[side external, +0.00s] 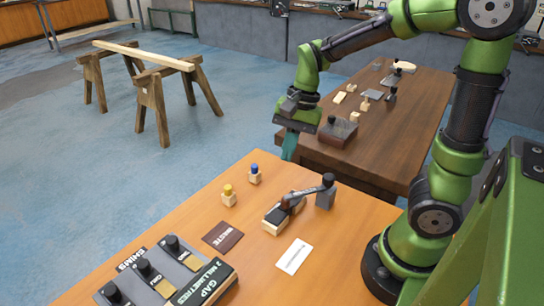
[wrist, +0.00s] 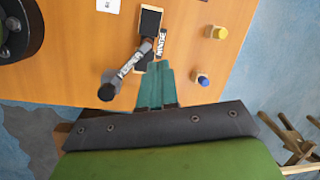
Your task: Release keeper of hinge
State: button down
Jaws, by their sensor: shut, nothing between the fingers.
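The hinge (side external: 283,214) is a dark block on a pale wooden base on the orange table; it also shows at the top of the wrist view (wrist: 150,20). A dark arm, the keeper (side external: 308,190), runs from it to a black knob beside a grey block (side external: 325,199). In the wrist view the keeper (wrist: 132,63) carries a label that seems to read "KEEPER", with the word "HINGE" beside its pivot. My gripper (side external: 288,158) has teal fingers, shut and empty, above the table's far edge. In the wrist view the fingertips (wrist: 158,66) appear just beside the keeper, not visibly touching it.
Yellow-topped (side external: 229,195) and blue-topped (side external: 255,173) pegs stand left of the hinge. A brown card (side external: 222,236), a white card (side external: 294,256) and a gap-gauge box (side external: 205,288) lie nearer. A darker table (side external: 400,140) with small parts and a sawhorse (side external: 152,105) stand behind.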

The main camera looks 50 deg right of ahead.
jog(key=w+d+m+g, duration=0.2)
jog(key=w+d+m, duration=0.1)
jog(key=m, duration=1.1)
jog(key=w+d+m+g, duration=0.2)
jog(key=w+d+m, duration=0.1)
jog(key=m, duration=1.2)
jog(key=shift+w+d+f+g, duration=0.15)
jog(key=shift+w+f+g, duration=0.15)
jog(key=shift+w+f, duration=0.1)
jog(key=x, duration=1)
jog(key=shift+d, duration=0.15)
jog(key=s+a, duration=0.2)
jog(key=shift+s, duration=0.35)
jog(key=shift+s+a, duration=0.15)
jog(key=shift+s, duration=0.15)
jog(key=shift+a, duration=0.1)
